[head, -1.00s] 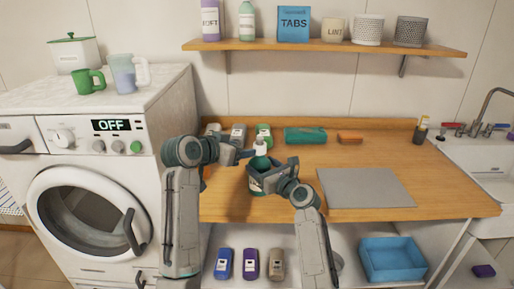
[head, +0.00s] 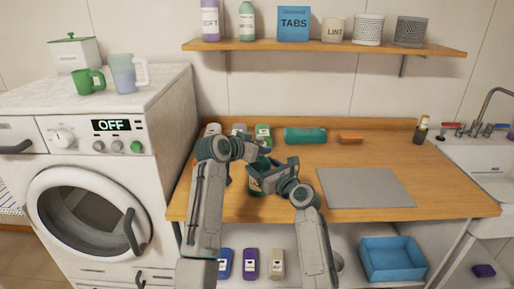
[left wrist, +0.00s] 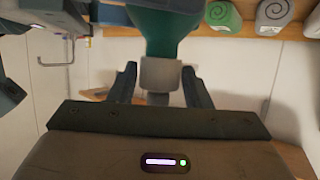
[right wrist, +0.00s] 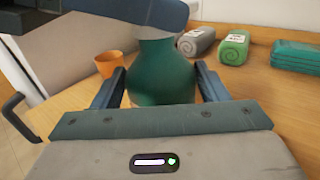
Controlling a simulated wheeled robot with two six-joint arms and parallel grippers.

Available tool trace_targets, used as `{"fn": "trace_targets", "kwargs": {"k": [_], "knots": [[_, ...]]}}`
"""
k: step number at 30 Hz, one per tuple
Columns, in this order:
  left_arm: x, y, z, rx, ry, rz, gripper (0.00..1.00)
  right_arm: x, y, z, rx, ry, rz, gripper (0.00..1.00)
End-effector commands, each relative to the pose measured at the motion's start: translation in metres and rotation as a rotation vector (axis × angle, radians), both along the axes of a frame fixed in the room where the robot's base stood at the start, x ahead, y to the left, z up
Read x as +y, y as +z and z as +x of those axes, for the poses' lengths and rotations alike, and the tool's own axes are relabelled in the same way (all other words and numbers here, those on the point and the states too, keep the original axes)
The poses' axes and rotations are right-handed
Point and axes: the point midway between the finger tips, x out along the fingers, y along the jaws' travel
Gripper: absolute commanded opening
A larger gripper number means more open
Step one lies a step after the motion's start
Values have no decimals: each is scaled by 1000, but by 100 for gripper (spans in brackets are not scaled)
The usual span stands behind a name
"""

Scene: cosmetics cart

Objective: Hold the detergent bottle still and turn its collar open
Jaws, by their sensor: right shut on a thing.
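The green detergent bottle (head: 257,185) stands upright on the wooden counter. My right gripper (head: 272,171) is shut on its body; the right wrist view shows the green body (right wrist: 160,78) between both fingers. In the head view my left arm hides the collar and top.
Rolled towels (head: 263,132) and a teal folded cloth (head: 305,135) lie behind the bottle. An orange cup (right wrist: 109,64) stands near it. A grey mat (head: 366,188) lies to the right. The washing machine (head: 95,170) is at the left.

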Motion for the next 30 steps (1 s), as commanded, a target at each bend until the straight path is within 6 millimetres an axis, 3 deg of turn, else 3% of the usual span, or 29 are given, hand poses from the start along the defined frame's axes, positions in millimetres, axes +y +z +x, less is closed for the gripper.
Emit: {"fn": "trace_targets", "kwargs": {"k": [1, 6, 28, 29, 30], "knots": [[0, 0, 0, 0, 0, 0, 34, 0, -1, 0, 1, 0, -1, 24], [0, 0, 0, 0, 0, 0, 1, 0, -1, 0, 1, 0, -1, 24], [-1, -1, -1, 0, 140, 1, 1, 0, 0, 0, 1, 0, -1, 24], [-1, -1, -1, 0, 140, 1, 48, 0, 0, 0, 1, 0, -1, 24], [-1, -1, -1, 1, 139, 1, 56, 0, 0, 0, 1, 0, -1, 24]]}}
